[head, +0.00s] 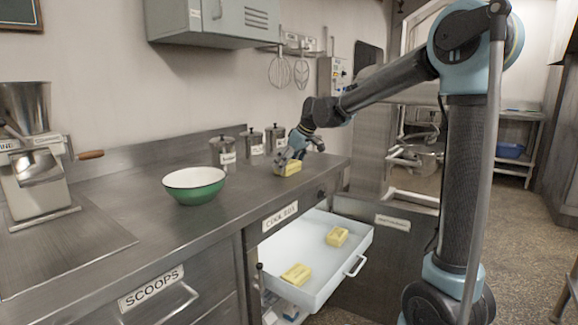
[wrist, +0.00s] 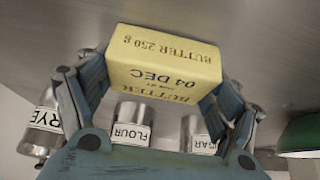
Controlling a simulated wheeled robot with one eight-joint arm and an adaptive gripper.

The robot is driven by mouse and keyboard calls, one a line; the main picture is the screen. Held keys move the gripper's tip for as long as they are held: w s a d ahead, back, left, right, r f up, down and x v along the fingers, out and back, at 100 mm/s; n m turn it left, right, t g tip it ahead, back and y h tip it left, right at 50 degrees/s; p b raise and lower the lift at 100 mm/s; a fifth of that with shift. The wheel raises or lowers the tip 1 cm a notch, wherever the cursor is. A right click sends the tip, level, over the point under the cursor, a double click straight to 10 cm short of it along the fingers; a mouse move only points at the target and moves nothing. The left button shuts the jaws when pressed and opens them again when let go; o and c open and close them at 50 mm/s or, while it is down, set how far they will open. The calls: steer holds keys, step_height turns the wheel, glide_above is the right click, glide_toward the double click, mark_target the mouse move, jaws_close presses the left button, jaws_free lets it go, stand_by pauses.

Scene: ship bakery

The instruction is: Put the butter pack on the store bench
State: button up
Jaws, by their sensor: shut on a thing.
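A yellow butter pack (wrist: 165,62) is held between the fingers of my gripper (wrist: 160,85) in the wrist view; its print reads "BUTTER 250 g" and "04 DEC". In the head view my gripper (head: 289,160) is shut on the butter pack (head: 288,169) at the right part of the steel bench top (head: 235,217). The pack is at or just above the bench surface; I cannot tell whether it touches. Two more yellow butter packs, one nearer (head: 296,274) and one farther (head: 337,236), lie in the open white drawer (head: 325,285) below the bench.
A green bowl (head: 194,188) stands on the bench left of my gripper. Labelled metal canisters, including one at the left (head: 222,152), stand behind it; a flour canister (wrist: 131,122) shows in the wrist view. A grinder (head: 35,150) stands far left. The front middle of the bench is clear.

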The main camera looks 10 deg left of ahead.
steer(key=o, duration=1.2)
steer(key=shift+c, duration=0.2)
steer(key=v, duration=1.2)
steer(key=s+d+f+m+h, duration=0.1)
steer(key=s+d+f+m, duration=0.35)
steer(key=d, duration=0.75)
steer(key=s+d+f+m+h, duration=0.2)
steer(key=s+d+f, duration=0.4)
steer(key=d, duration=0.6)
steer(key=s+d+f+m+h, duration=0.2)
steer(key=s+d+f+m, duration=0.5)
steer(key=s+d+f, duration=0.9)
steer(key=s+f, duration=0.1)
steer(key=s, duration=0.1)
steer(key=shift+s+f+h, duration=0.3)
steer(key=shift+s, duration=0.1)
steer(key=shift+d, duration=0.1)
